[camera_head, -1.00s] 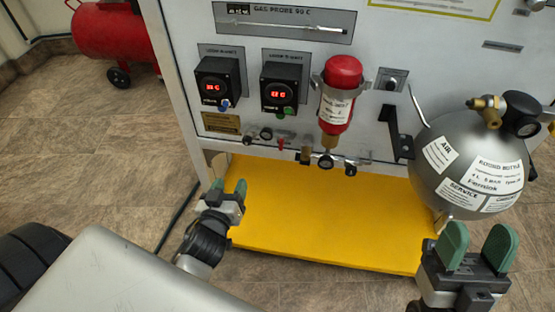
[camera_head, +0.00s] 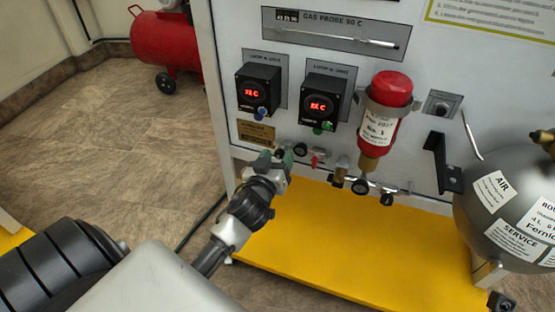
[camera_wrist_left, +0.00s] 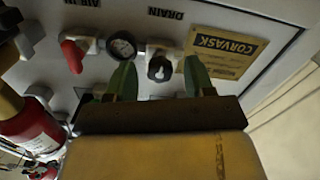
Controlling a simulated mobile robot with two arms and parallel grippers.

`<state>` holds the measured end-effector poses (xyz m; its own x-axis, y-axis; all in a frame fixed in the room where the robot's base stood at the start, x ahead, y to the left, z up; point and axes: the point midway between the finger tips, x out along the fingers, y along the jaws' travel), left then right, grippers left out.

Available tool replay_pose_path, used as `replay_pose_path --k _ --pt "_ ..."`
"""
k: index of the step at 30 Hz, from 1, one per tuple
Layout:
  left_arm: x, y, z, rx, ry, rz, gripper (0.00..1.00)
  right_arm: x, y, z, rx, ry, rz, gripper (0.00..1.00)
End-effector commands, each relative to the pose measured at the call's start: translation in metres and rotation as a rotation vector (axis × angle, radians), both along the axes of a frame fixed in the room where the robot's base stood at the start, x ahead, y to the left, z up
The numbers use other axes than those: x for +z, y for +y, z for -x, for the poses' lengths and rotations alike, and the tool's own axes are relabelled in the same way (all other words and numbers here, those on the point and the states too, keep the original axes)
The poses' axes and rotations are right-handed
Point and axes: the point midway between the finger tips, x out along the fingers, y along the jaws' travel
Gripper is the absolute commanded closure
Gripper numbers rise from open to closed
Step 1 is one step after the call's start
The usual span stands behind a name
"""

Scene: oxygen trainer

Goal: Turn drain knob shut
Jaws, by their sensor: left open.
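The drain knob (camera_wrist_left: 159,68) is a small black knob on a round fitting below the "DRAIN" label in the left wrist view. My left gripper (camera_wrist_left: 160,80) is open, with one green finger on each side of the knob in that picture. I see no clear contact, and the exact depth gap cannot be told. In the head view my left gripper (camera_head: 279,157) is at the lower left of the white panel and covers the drain knob. My right gripper does not show clearly.
A gauge (camera_wrist_left: 122,46) and red-levered valve (camera_wrist_left: 73,55) sit close beside the knob. A yellow "CORVASK" plate (camera_wrist_left: 224,52) is on its other side. The red cylinder (camera_head: 384,120) and grey round bottle (camera_head: 510,215) stand further right. The yellow base (camera_head: 350,250) lies below.

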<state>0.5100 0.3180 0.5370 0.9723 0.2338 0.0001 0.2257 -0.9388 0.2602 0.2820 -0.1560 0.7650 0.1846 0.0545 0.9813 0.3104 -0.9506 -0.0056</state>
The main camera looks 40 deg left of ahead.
Motion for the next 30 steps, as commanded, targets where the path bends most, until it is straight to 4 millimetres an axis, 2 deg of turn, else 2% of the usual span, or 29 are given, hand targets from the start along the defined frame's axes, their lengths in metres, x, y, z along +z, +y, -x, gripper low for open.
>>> replay_pose_path --k 9,19,30 --pt "0.0001 0.0007 -0.0029 0.000 0.001 -0.001 0.47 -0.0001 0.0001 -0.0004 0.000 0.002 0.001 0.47" --pt "0.0000 0.0006 -0.0026 0.000 0.001 -0.001 0.96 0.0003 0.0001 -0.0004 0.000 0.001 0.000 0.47" --pt "0.0011 0.0007 -0.0025 0.001 0.018 -0.066 0.96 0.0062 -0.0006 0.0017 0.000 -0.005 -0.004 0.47"
